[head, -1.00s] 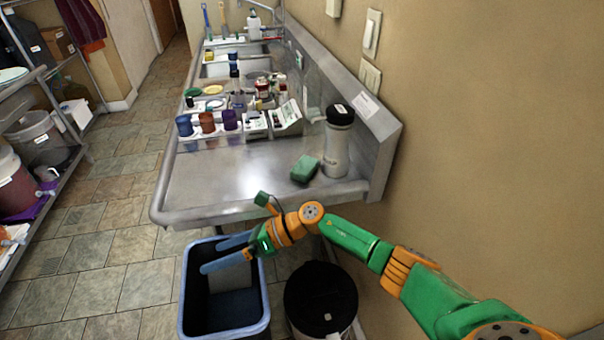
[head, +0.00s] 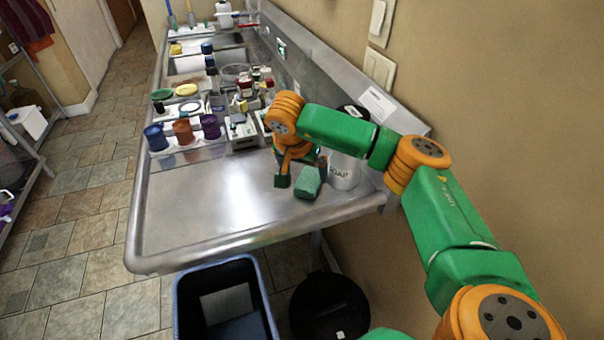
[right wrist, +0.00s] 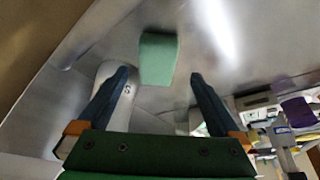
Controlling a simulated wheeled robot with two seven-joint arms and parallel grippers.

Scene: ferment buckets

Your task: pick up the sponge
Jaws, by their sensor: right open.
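The green sponge (head: 308,183) lies on the steel counter near its right end, beside the soap bottle (head: 343,172). In the right wrist view the sponge (right wrist: 157,58) shows ahead of my fingers, between their lines and apart from them. My right gripper (head: 298,178) is above the counter at the sponge, its fingers partly hidden by my own wrist. In the right wrist view my right gripper (right wrist: 160,76) is open with nothing between its fingers. My left gripper is not in view.
The soap bottle stands close behind the sponge, partly covered by my arm. Blue, brown and purple cups (head: 183,132) stand further along the counter (head: 215,205). The counter's near left part is clear. A blue bin (head: 226,300) and a black bin (head: 330,305) stand below.

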